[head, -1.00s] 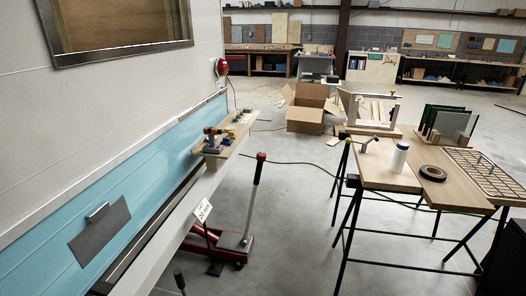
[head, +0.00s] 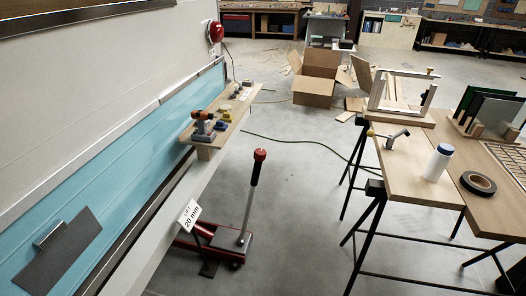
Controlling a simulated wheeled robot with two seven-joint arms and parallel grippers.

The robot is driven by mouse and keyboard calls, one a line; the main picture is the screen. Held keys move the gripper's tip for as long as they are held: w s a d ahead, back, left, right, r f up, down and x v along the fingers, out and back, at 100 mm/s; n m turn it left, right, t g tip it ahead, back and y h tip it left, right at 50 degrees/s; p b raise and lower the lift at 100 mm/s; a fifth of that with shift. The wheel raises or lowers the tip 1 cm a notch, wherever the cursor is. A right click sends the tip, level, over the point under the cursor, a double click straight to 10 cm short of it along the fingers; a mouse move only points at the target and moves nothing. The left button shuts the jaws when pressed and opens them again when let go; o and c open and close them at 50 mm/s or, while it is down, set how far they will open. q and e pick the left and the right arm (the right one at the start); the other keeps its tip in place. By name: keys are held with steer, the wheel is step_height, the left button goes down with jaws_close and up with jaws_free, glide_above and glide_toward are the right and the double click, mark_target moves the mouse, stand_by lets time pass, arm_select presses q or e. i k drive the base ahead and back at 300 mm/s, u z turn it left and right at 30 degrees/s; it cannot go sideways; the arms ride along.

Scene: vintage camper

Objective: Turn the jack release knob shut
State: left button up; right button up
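The red floor jack (head: 187,243) stands on the concrete floor, low in the middle of the head view, partly under the camper's pale lower rail. Its grey handle (head: 248,207) rises nearly upright and ends in a black grip with a red top (head: 259,155). The red top may be the release knob; I cannot tell whether it is open or shut. A white tag (head: 188,215) reading "LIFT 20 mm" hangs at the rail above the jack. Neither of my grippers shows in the head view.
The blue camper wall (head: 110,190) runs along the left. A wooden shelf (head: 222,115) with a drill juts from it. A trestle table (head: 405,170) with a white bottle (head: 436,165) and black tape (head: 478,183) stands at right. Floor between is mostly clear; a cardboard box (head: 315,80) lies behind.

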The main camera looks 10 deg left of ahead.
mark_target(260, 153)
steer(key=z, duration=1.8)
steer(key=i, duration=2.05)
steer(key=u, duration=2.6)
